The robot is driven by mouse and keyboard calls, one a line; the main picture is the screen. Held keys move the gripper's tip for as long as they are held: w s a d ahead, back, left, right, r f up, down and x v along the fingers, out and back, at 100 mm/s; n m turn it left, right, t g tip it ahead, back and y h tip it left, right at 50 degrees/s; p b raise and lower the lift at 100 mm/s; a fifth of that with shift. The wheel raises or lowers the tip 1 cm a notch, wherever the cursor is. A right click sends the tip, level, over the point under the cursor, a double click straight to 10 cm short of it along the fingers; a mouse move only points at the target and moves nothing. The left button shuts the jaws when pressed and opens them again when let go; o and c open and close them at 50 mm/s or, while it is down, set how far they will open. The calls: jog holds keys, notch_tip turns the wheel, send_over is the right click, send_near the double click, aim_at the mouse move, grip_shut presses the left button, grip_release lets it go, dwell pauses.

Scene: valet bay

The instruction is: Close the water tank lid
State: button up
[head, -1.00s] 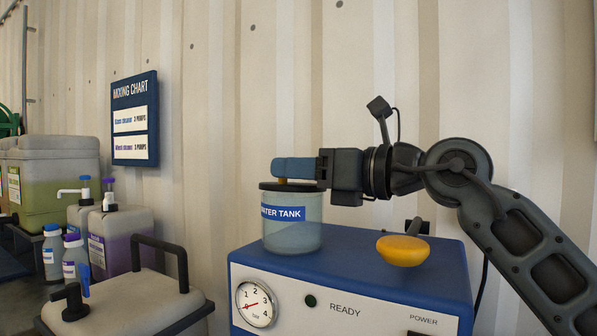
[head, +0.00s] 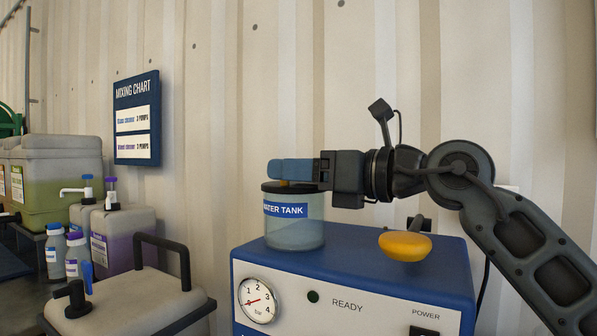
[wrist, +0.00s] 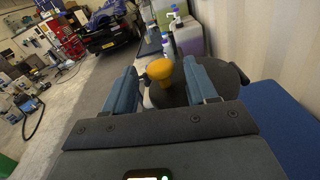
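The water tank (head: 294,232) is a clear cylinder with a blue label on top of the blue machine. Its dark round lid (head: 310,187) lies level across the tank's top in the head view; the lid's disc also shows in the wrist view (wrist: 232,78). An orange knob (wrist: 160,70) stands up from the lid. My gripper (wrist: 160,67) is open, with its blue fingers on either side of the knob and gaps showing on both sides. In the head view my fingers (head: 289,169) reach level from the right, just above the lid and hiding most of the knob.
A grey container with a black handle (head: 160,239) stands at left. The corrugated wall is close behind.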

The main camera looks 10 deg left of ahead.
jog(key=shift+d, duration=0.1)
jog(key=v, duration=0.7)
jog(key=shift+s+d+b, duration=0.15)
jog(key=shift+d+b, duration=0.15)
jog(key=shift+b, duration=0.15)
jog(key=shift+r, duration=0.1)
